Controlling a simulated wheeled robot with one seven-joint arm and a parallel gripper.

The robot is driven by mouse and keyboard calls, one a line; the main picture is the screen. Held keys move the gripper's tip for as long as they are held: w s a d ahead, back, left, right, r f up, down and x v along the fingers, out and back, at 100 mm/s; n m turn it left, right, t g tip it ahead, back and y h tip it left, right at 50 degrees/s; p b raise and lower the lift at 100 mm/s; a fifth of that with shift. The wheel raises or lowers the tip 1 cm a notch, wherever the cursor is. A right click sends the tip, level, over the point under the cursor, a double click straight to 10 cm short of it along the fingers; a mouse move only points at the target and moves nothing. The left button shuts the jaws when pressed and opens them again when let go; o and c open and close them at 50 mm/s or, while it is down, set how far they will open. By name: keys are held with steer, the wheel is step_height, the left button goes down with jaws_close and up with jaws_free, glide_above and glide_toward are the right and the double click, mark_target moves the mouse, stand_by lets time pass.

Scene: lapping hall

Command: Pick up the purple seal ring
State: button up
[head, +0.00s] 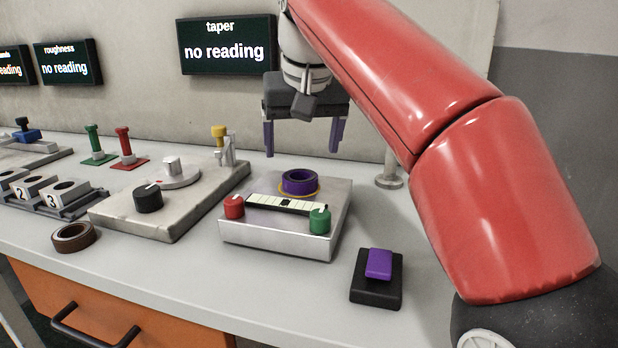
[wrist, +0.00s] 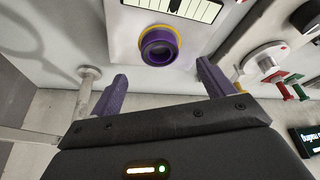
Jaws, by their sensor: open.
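The purple seal ring (head: 300,182) sits on top of a grey box-shaped device (head: 275,238), within a thin yellow circle. It also shows in the wrist view (wrist: 160,45), beyond the fingertips and roughly centred between them. My gripper (head: 303,152) has two purple fingers and hangs above the ring, apart from it. The fingers are spread wide with nothing between them. In the wrist view my gripper (wrist: 160,82) is also open and empty. The ring is fully visible in the head view.
The device carries a red knob (head: 234,207), a green knob (head: 319,220) and a striped scale (head: 287,204). A black block with a purple top (head: 379,264) stands at front right. A brown ring (head: 73,237) lies left. A grey post (head: 389,172) stands behind right.

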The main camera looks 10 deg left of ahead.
mark_target(301, 170)
steer(key=b+x, duration=0.2)
steer(key=x, duration=0.4)
steer(key=shift+w+f, duration=0.2)
steer(key=shift+f, duration=0.15)
steer(key=shift+r, duration=0.1)
steer(key=c, duration=1.2)
